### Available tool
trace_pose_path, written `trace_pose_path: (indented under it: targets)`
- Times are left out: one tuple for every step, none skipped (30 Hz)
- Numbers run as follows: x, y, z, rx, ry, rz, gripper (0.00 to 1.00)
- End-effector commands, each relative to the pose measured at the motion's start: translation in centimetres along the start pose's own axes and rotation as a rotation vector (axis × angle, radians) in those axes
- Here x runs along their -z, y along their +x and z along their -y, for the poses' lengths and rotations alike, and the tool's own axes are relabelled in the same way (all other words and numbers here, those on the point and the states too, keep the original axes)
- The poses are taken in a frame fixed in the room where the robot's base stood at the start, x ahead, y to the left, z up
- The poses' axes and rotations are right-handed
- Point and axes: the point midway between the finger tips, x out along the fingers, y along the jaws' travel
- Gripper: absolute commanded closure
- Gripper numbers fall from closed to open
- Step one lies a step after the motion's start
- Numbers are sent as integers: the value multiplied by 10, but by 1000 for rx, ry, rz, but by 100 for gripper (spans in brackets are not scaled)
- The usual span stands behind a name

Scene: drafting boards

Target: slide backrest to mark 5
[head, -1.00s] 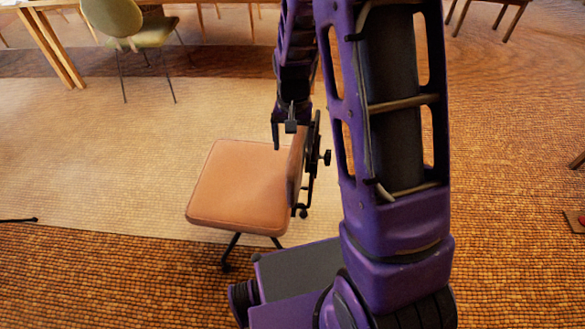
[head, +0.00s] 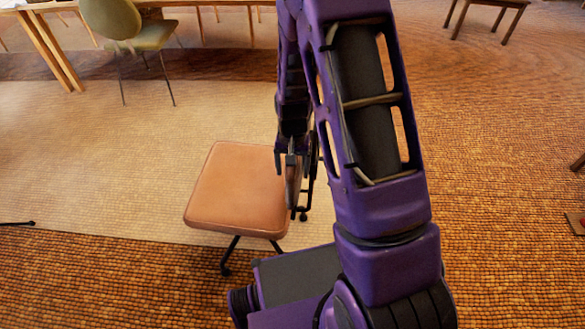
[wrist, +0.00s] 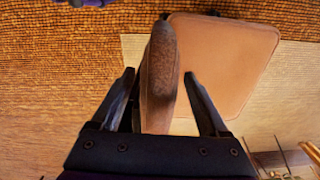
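The office chair has a tan-orange seat (head: 235,190), and its backrest (head: 292,182) stands edge-on at the seat's right side on a dark metal support (head: 306,185). In the wrist view the backrest (wrist: 160,85) is a brown upright slab seen from above. My gripper (head: 284,160) is open at the backrest's upper part. In the wrist view the two fingers of my gripper (wrist: 159,74) lie on either side of the backrest, with a visible gap on each side. My arm hides part of the support. No numbered marks can be read.
A green chair (head: 135,38) and a wooden table (head: 48,50) stand at the back left. A dark wooden stool or table (head: 495,15) is at the back right. The carpet left of the office chair is mostly clear.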

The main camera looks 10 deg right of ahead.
Motion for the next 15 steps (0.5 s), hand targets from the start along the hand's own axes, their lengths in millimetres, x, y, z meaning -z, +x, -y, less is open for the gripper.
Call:
trace_pose_path:
  targets:
    - [0, 0, 0, 0, 0, 0, 34]
    - [0, 0, 0, 0, 0, 0, 39]
    - [0, 0, 0, 0, 0, 0, 46]
    - [0, 0, 0, 0, 0, 0, 52]
    - [0, 0, 0, 0, 0, 0, 57]
    - [0, 0, 0, 0, 0, 0, 64]
    - [0, 0, 0, 0, 0, 0, 70]
    - [0, 0, 0, 0, 0, 0, 75]
    - [0, 0, 0, 0, 0, 0, 82]
    - [0, 0, 0, 0, 0, 0, 88]
    - [0, 0, 0, 0, 0, 0, 93]
    - [0, 0, 0, 0, 0, 0, 100]
    - [0, 0, 0, 0, 0, 0, 100]
    - [0, 0, 0, 0, 0, 0, 100]
    - [0, 0, 0, 0, 0, 0, 100]
